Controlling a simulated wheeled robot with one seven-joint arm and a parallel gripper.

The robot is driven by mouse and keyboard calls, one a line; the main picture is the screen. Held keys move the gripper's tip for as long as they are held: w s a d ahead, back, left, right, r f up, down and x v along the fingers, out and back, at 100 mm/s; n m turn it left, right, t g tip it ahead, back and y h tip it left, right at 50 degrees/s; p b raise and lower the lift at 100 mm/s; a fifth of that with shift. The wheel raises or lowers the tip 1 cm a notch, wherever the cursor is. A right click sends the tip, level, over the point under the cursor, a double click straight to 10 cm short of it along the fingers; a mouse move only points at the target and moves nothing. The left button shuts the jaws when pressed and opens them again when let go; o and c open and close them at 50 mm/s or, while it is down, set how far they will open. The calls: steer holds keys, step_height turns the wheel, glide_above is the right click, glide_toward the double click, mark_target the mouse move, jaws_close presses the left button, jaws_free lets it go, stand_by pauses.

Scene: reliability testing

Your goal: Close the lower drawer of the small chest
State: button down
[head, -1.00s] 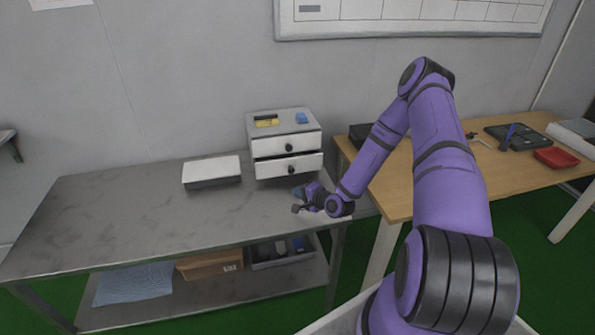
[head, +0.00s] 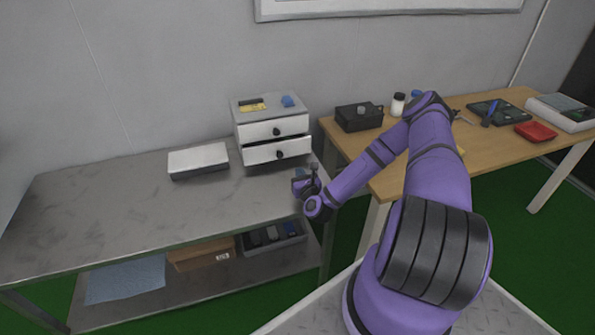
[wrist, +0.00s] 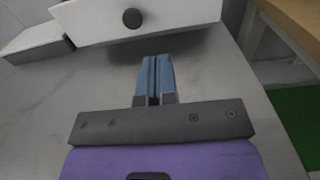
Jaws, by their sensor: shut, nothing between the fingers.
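The small chest (head: 269,107) is a grey-white box on the metal bench, with two white drawers with dark round knobs. The lower drawer (head: 262,155) stands out a little past the upper drawer (head: 257,132). In the wrist view a drawer front (wrist: 175,17), apparently the lower one, spans the top, with its dark knob (wrist: 132,18) left of my fingers. My gripper (wrist: 155,60) is shut and empty, its blue fingers pointing at the drawer front, just short of it or near its lower edge. In the head view my gripper (head: 299,174) is low, in front of the drawer's right end.
A white flat box (head: 198,160) lies left of the chest on the metal bench (head: 130,200). A wooden table (head: 400,183) with a black box (head: 358,117) stands to the right. The bench top before the chest is mostly clear.

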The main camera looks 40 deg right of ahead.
mark_target(288, 151)
steer(key=x, duration=1.1)
steer(key=shift+w+d, duration=0.1)
steer(key=shift+w, duration=0.3)
steer(key=x, duration=0.3)
steer(key=shift+w, duration=0.1)
steer(key=shift+w+d+r, duration=0.15)
steer(key=shift+w, duration=0.2)
steer(key=shift+r, duration=0.1)
